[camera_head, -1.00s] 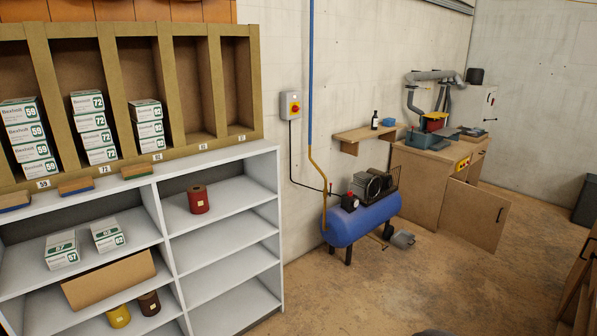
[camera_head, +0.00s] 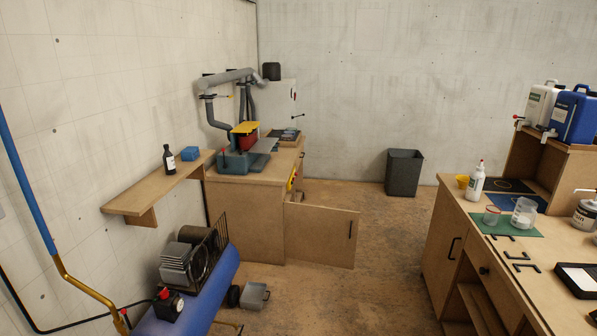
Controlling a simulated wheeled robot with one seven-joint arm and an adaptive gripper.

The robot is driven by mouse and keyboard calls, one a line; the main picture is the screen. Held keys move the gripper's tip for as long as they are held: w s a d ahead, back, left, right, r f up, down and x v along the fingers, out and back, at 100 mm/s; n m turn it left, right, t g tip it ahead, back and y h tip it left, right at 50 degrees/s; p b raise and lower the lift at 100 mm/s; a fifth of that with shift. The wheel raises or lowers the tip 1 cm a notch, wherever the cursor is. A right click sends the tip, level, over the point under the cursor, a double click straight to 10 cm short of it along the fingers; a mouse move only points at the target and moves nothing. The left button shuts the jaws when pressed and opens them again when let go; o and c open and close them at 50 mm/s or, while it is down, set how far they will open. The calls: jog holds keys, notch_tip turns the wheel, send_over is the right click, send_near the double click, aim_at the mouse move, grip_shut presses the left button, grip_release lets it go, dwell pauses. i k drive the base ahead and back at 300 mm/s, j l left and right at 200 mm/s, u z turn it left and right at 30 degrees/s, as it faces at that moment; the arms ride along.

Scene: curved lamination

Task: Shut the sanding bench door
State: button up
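The sanding bench (camera_head: 240,214) stands against the left wall near the far corner, with a sanding machine (camera_head: 238,163) on its top. Its wooden door (camera_head: 318,236) hangs open, swung out to the right of the cabinet into the aisle. A dark vertical handle (camera_head: 350,229) sits near the door's free edge. The inside of the cabinet is hidden behind the door. My gripper is not in view.
A blue compressor (camera_head: 190,300) stands at lower left, with a small grey metal object (camera_head: 255,296) on the floor beside it. A workbench (camera_head: 446,217) fills the right side. Brown floor lies free between door and workbench. A dark bin (camera_head: 404,172) stands at the back wall.

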aim_at(316, 234)
jog(key=i+l, duration=0.25)
jog(key=i, duration=0.2)
jog(key=i+l, duration=0.3)
jog(key=i, duration=0.15)
jog(key=i+l+u, duration=0.1)
jog(key=i+l, duration=0.15)
jog(key=i, duration=0.2)
jog(key=i+j+z, duration=0.1)
jog(key=i, duration=0.4)
jog(key=i+j+z, duration=0.15)
jog(key=i, duration=0.35)
jog(key=i+j+z, duration=0.1)
jog(key=i+j, duration=0.15)
jog(key=i, duration=0.25)
jog(key=i+j+z, duration=0.1)
jog(key=i+j, duration=0.15)
jog(key=i, duration=0.25)
jog(key=i+j+z, duration=0.15)
jog(key=i, duration=0.3)
jog(key=j, duration=0.1)
